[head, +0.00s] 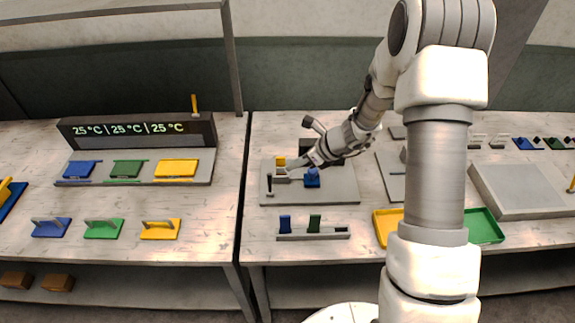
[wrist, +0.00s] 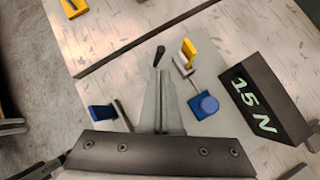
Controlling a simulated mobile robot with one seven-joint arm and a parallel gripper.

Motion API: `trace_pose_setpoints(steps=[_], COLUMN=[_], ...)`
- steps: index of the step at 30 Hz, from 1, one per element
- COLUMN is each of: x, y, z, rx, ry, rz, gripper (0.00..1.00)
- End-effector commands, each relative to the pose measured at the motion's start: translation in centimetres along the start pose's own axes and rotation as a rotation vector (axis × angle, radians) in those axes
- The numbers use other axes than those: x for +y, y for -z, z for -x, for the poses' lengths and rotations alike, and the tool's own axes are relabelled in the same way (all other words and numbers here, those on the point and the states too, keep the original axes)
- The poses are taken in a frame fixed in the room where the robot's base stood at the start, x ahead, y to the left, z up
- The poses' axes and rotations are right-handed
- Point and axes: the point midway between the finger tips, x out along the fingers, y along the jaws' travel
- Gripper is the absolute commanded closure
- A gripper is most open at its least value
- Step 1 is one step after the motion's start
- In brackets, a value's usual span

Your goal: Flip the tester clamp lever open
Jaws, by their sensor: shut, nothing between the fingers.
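The tester is a grey plate (head: 335,190) on the right bench. It carries a blue block with a round knob (wrist: 204,107), a yellow piece (wrist: 188,52) and a dark display box (wrist: 265,100) reading 15 N. A slim black lever (head: 269,184) stands near the plate's left edge; its dark knobbed end (wrist: 159,56) shows in the wrist view. My gripper (head: 278,178) is shut and empty, low over the plate. In the wrist view its fingertips (wrist: 160,80) are just short of the lever's end. I cannot tell whether they touch. The lever's lower part is hidden there.
A rack with blue and green pieces (head: 313,235) stands in front of the plate. Yellow (head: 383,226) and green (head: 484,226) trays lie to the right, partly behind my arm. The left bench holds a temperature display (head: 140,130) and coloured dies.

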Motion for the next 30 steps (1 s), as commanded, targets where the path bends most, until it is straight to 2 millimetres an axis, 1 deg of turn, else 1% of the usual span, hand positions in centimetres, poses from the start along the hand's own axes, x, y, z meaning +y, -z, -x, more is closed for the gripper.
trace_pose_setpoints(steps=[1,6,10,26,28,30], x=[0.0,-0.1,-0.2,-0.2,0.0,0.5], y=[-0.4,-0.6,-0.6,-0.7,-1.0,-1.6], z=[1.0,2.1,2.4,2.5,2.8,3.6], rx=[0.000,0.001,0.001,0.001,0.001,0.003], ry=[0.000,-0.001,-0.002,-0.002,-0.002,-0.005], rz=[-0.001,0.000,0.001,0.005,0.031,0.090], gripper=[1.00,1.00,1.00,1.00,1.00,1.00])
